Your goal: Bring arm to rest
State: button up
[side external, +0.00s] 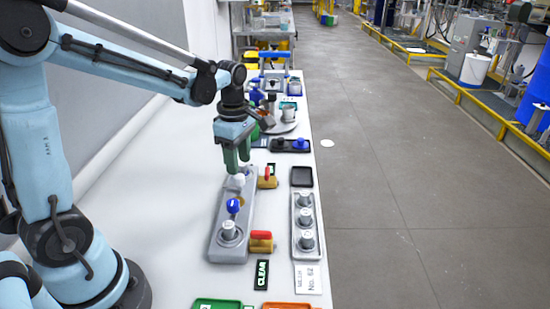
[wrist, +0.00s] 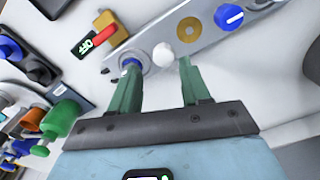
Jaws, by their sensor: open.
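My gripper (side external: 237,168) hangs from my arm just above the far end of a long grey control panel (side external: 216,240) on the white table. Its two green fingers are spread apart in the wrist view (wrist: 157,68). A white ball-shaped knob (wrist: 162,52) shows between and beyond the fingertips, with nothing visibly gripped. It also shows below the fingers in the side view (side external: 237,182). A blue knob (side external: 233,206) and a silver knob (side external: 229,230) stand nearer on the panel. In the wrist view, the left fingertip partly covers another round fitting; contact is unclear.
Two brass blocks with red handles (side external: 266,179) (side external: 261,240) stand right of the panel. A grey tray (side external: 293,245) holds silver cylinders. A CLEAR sign (side external: 262,274) lies in front. Bottles and a round plate (side external: 282,126) crowd the far table. The left table surface is clear.

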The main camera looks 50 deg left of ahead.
jog(key=shift+s+d+r+m, duration=0.25)
jog(key=shift+d+r+m, duration=0.1)
jog(key=shift+m, duration=0.25)
jog(key=s+d+r+m+t, duration=0.1)
jog(key=d+m+t, duration=0.1)
jog(key=m, duration=0.3)
jog(key=s+d+r+m+t, duration=0.1)
jog(key=s+m, duration=0.1)
jog(key=m, duration=0.4)
jog(key=s+d+r+m+t, duration=0.1)
jog(key=s+d+m+t, duration=0.1)
jog(key=m, duration=0.3)
jog(key=shift+s+d+r+m+t, duration=0.25)
jog(key=shift+d+r+m+t, duration=0.05)
jog(key=shift+d+r, duration=0.1)
jog(key=m, duration=0.2)
jog(key=s+d+m+t, duration=0.1)
jog(key=m, duration=0.1)
jog(key=shift+s+m, duration=0.1)
jog(key=shift+m, duration=0.2)
